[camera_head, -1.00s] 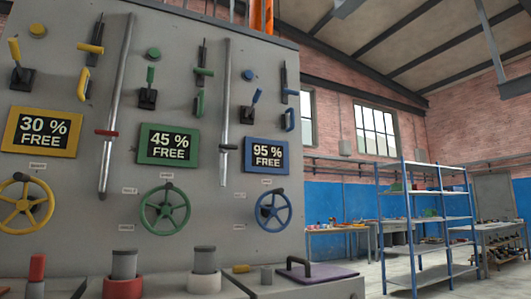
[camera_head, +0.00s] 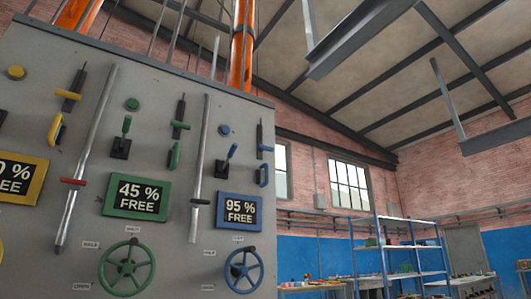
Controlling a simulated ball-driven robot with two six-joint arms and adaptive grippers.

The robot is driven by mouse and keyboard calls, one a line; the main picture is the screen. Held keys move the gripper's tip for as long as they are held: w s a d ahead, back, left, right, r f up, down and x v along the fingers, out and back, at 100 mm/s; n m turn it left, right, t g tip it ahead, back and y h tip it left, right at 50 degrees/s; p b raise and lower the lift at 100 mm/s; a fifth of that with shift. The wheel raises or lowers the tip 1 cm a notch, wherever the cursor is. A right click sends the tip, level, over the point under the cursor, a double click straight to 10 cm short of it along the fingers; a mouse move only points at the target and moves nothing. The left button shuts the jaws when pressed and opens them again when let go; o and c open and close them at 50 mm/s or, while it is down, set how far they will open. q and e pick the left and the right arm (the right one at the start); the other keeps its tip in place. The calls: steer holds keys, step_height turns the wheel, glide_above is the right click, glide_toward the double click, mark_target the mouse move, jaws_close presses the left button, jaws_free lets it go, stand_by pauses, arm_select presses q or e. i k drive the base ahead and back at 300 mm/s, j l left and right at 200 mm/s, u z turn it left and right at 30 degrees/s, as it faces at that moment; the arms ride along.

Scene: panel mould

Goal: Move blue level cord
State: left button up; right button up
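A grey panel fills the left of the head view. Its blue column holds a round blue button (camera_head: 225,130), a blue lever (camera_head: 230,154) tilted up and right on a black base, and a blue slider handle (camera_head: 265,148) on a dark vertical slot. A blue loop handle (camera_head: 263,175) hangs below the slider. Beneath them are a blue-framed display (camera_head: 239,210) reading "95 % FREE" and a blue handwheel (camera_head: 243,270). No thing clearly shows as a cord. Neither gripper is in view.
A matching green column has a lever (camera_head: 124,131), a "45 % FREE" display (camera_head: 137,196) and a handwheel (camera_head: 127,268). Yellow controls are partly cut off at left. A blue shelf rack (camera_head: 400,250) and workbenches stand far right, with open space between.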

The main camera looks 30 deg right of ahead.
mark_target(262, 147)
steer(key=i+l, duration=0.25)
steer(key=i+l+z, duration=0.1)
steer(key=i, duration=0.35)
steer(key=i+l+z, duration=0.1)
steer(key=i+l, duration=0.2)
steer(key=i, duration=0.1)
